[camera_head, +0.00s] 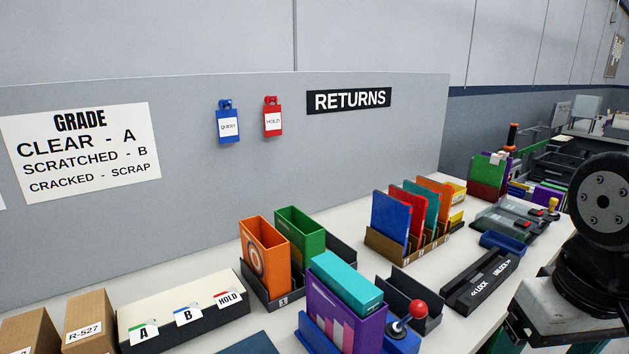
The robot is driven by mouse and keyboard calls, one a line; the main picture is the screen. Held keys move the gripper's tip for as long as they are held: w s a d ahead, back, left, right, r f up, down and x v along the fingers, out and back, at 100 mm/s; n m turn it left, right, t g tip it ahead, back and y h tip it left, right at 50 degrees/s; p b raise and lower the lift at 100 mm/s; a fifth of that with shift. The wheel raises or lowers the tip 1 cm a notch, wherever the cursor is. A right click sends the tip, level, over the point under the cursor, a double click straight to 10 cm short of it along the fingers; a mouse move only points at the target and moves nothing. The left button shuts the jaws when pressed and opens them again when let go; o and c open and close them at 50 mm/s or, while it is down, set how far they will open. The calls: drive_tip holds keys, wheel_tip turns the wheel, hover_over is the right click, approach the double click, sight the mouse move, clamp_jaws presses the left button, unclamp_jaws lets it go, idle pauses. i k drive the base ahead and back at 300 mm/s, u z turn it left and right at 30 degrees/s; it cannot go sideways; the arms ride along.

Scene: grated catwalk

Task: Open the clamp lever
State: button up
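A lever with a red ball knob (418,309) rises from a blue base (403,342) at the bottom centre-right; it looks like the clamp lever. It stands close to the right side of a purple case (345,318) with a teal block (346,283) in its top. The case sits against a blue holder (314,333) cut off by the lower edge. The lower part of the lever's base is also cut off. A black arm joint of mine shows at the right edge, but my gripper is out of view.
A black track marked LOCK and UNLOCK (478,283) lies right of the lever. Orange (264,257) and green (300,235) cases stand behind, and a rack of coloured cases (380,244) farther back. A grade box (183,309) is at left. A grey partition (200,200) bounds the bench.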

sight(418, 309)
drive_tip(key=z, duration=0.55)
drive_tip(key=k, duration=1.3)
drive_tip(key=u, duration=0.25)
drive_tip(key=i, duration=0.85)
drive_tip(key=u, duration=0.75)
